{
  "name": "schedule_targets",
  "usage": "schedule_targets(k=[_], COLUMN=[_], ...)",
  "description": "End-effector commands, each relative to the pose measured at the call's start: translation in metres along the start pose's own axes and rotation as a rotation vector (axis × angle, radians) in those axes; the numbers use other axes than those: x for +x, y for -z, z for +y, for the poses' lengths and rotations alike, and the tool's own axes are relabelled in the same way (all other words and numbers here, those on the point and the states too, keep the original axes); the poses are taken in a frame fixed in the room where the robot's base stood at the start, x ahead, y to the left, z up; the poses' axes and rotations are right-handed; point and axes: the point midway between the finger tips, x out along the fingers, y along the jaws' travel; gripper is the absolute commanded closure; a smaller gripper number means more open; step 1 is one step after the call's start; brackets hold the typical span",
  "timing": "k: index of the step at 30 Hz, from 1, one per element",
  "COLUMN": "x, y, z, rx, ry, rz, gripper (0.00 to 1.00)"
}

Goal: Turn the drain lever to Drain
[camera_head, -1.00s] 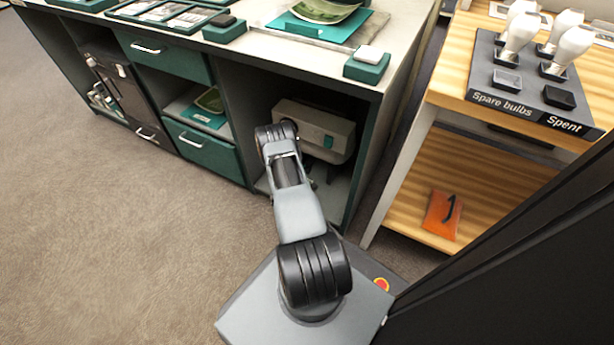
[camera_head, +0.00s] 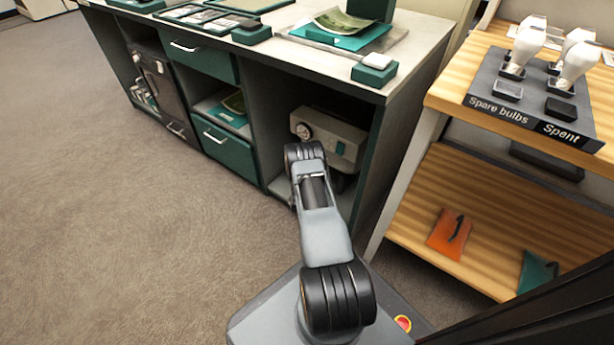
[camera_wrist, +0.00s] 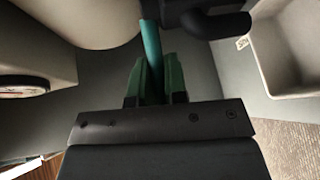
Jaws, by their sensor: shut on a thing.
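The beige machine (camera_head: 325,133) stands in the open bay of the counter, with a round gauge and a green switch on its front. In the wrist view, my gripper (camera_wrist: 154,78) has its two green fingers shut on a teal lever (camera_wrist: 151,42). The lever runs up from between the fingers, next to a dark pipe (camera_wrist: 215,25). I take this to be the drain lever; no Drain marking can be read. In the head view my arm hides the gripper and the lever below the machine.
A light open tray (camera_wrist: 285,50) is at the right in the wrist view. The bay's side walls stand close around my arm. A wooden shelf unit (camera_head: 505,215) with bulbs on top stands to the right. Carpet is clear at left.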

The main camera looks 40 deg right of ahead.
Motion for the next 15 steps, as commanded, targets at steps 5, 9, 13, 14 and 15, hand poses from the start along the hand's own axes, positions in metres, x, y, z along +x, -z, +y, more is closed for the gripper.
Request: schedule_targets(k=[5,9,13,14,15], x=[0.0002,0.0009,0.0010,0.0010,0.0005], y=[0.0027,-0.0007,-0.0017,-0.0017,-0.0018], z=[0.0001,0.0001,0.0002,0.0002,0.0004], rx=[-0.001,0.000,0.001,0.001,0.001], ry=[-0.001,-0.001,-0.001,-0.001,-0.001], rz=[0.008,0.001,-0.001,-0.001,-0.001], gripper=[0.72,0.61,0.61,0.61,0.61])
